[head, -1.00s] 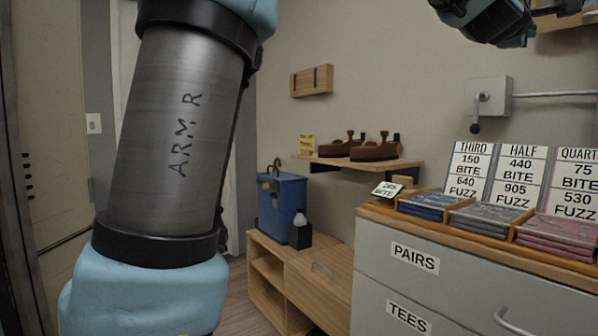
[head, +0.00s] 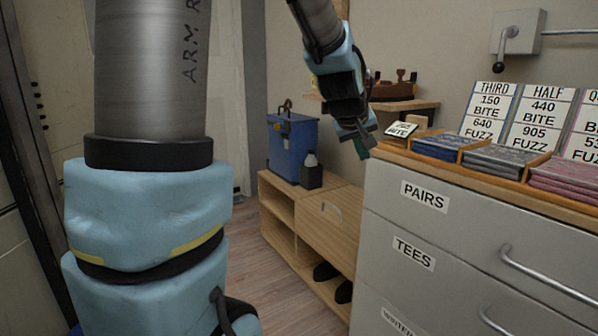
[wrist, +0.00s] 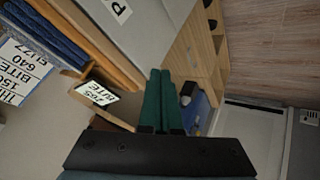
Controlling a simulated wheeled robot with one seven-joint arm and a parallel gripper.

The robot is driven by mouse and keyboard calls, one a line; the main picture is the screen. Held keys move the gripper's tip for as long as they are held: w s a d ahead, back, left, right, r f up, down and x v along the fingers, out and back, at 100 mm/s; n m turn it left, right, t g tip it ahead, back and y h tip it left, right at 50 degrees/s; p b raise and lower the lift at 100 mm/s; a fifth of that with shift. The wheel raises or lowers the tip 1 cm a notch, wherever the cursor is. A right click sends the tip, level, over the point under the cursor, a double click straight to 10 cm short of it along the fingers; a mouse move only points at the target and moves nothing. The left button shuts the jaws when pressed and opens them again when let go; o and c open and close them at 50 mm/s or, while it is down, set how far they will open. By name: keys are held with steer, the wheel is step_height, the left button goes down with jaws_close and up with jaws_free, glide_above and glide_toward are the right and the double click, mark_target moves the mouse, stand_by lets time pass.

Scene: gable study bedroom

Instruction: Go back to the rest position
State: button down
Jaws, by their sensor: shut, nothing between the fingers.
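My gripper (head: 363,146) hangs pointing down in the head view, in front of the wall shelf and just left of the grey drawer cabinet (head: 455,225). In the wrist view its two green fingers (wrist: 161,100) lie side by side, closed together with nothing held. The small "265 BITE" card (head: 402,130) on the cabinet's corner is to the right of the gripper, and it also shows in the wrist view (wrist: 97,92). My arm fills the left of the head view.
A blue box (head: 291,148) and a dark bottle (head: 311,172) stand on a low wooden cabinet (head: 335,217). The wall shelf (head: 410,105) holds brown wooden objects. Folded cloths (head: 495,158) sit in trays before price boards (head: 541,117). Wooden floor (head: 240,240) is open at the left.

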steer(key=s+a+f+m+g+y, duration=0.1)
steer(key=s+a+f+g+y, duration=0.15)
steer(key=s+a+f, duration=0.7)
steer(key=s+a+f+m+g+y, duration=0.15)
steer(key=s+a+f+g, duration=0.4)
steer(key=a, duration=0.65)
step_height(320, 180, up, 21)
steer(key=t+p, duration=0.2)
steer(key=p, duration=1.9)
steer(key=shift+s, duration=0.45)
steer(key=shift+n, duration=0.25)
